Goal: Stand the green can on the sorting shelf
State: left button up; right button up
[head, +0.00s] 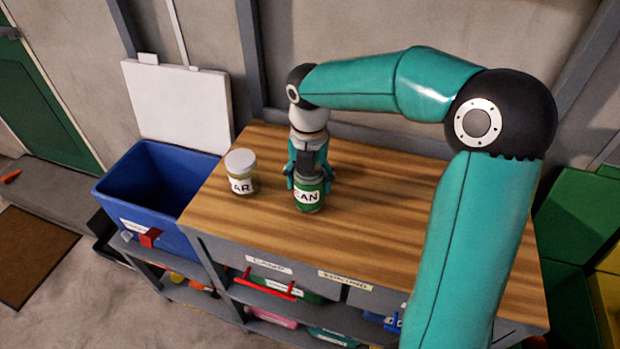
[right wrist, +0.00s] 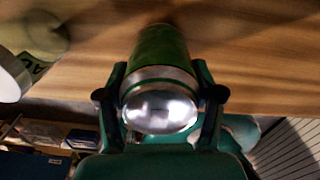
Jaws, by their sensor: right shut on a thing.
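The green can (head: 309,196), with a white label ending in "AN", is upright at the wooden top of the sorting shelf (head: 390,225). My right gripper (head: 308,178) is shut on the can from above and behind. In the right wrist view the can (right wrist: 160,75) sits between the two fingers (right wrist: 160,97), its shiny metal end toward the camera. I cannot tell whether the can's base touches the wood or is slightly above it. My left gripper is not in view.
A jar (head: 241,174) with a pale lid and a label ending in "AR" stands left of the can. A blue bin (head: 150,190) with its white lid (head: 178,105) raised is at the left. Labelled drawers and lower shelves lie below the top. The wood right of the can is clear.

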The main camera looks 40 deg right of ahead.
jog(key=shift+f, duration=0.1)
jog(key=o, duration=0.8)
notch_tip(320, 180, up, 11)
jog(key=shift+r+p, duration=0.1)
jog(key=shift+p, duration=0.4)
jog(key=shift+r, duration=0.55)
